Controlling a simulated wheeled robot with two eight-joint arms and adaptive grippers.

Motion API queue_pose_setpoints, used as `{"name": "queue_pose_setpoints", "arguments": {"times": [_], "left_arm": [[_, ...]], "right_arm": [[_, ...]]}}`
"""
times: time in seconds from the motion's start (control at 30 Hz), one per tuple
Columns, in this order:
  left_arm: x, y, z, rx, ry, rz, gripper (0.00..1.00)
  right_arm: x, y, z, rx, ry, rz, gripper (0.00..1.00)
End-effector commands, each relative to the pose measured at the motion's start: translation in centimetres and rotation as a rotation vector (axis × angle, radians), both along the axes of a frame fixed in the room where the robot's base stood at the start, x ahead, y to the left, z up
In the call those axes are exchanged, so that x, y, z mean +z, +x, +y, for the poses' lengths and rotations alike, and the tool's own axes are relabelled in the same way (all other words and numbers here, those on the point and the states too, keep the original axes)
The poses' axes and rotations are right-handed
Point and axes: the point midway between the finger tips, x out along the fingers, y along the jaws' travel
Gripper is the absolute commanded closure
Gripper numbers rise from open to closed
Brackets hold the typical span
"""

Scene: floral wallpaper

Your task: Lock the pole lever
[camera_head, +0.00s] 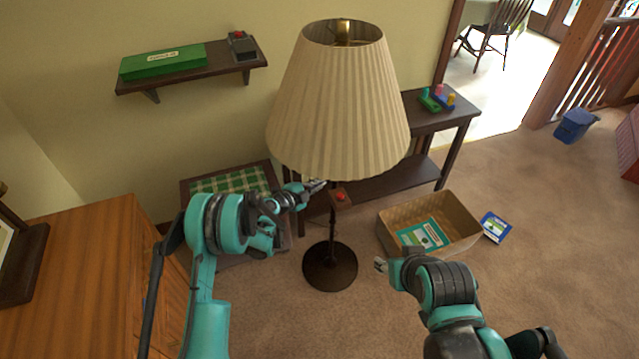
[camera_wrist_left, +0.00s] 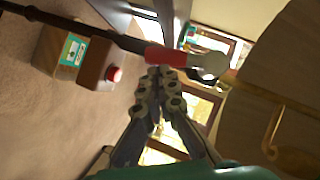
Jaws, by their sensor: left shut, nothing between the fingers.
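A floor lamp with a pleated cream shade (camera_head: 338,100) stands on a dark round base (camera_head: 330,267). Its pole (camera_head: 332,225) rises upright into the shade. A small brown box with a red button (camera_head: 341,196) sits at the pole below the shade; it also shows in the left wrist view (camera_wrist_left: 92,62). In that view a red piece (camera_wrist_left: 165,58), possibly the lever, lies along the pole beside a pale rounded part (camera_wrist_left: 209,65). My left gripper (camera_head: 320,185) is shut and empty, its tips close by the red piece; contact is unclear. My right gripper (camera_head: 380,265) hangs right of the base, apart from the lamp.
A dark side table (camera_head: 425,120) stands behind the lamp. A cardboard box (camera_head: 462,215) lies on the carpet to the right, with a blue case (camera_head: 495,227) beside it. A wooden cabinet (camera_head: 85,265) fills the left. A wall shelf (camera_head: 195,66) holds a green box.

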Motion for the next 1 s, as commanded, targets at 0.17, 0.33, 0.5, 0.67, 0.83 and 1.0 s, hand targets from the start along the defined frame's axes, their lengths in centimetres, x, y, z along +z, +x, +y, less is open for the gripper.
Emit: {"name": "queue_pose_setpoints", "arguments": {"times": [0.17,0.33,0.5,0.67,0.83,1.0], "left_arm": [[-0.6,0.6,0.2,0.0,0.001,0.001,1.0],[-0.9,1.1,0.3,0.0,0.0,0.001,1.0],[-1.0,1.3,0.4,0.0,-0.001,0.001,1.0],[-1.0,1.4,0.4,0.0,-0.001,0.001,1.0],[-1.0,1.4,0.4,0.001,0.0,0.0,1.0],[-1.0,1.5,0.5,0.002,0.0,0.0,1.0]], "right_arm": [[0.0,0.0,0.0,0.0,0.0,0.0,0.56],[0.0,0.0,0.0,0.0,0.0,0.0,0.56],[0.0,0.0,0.0,0.0,0.0,0.0,0.56],[0.0,0.0,0.0,0.0,0.0,0.0,0.56],[0.0,0.0,0.0,0.0,0.0,0.0,0.56],[0.0,0.0,0.0,0.0,0.0,0.0,0.56]]}}
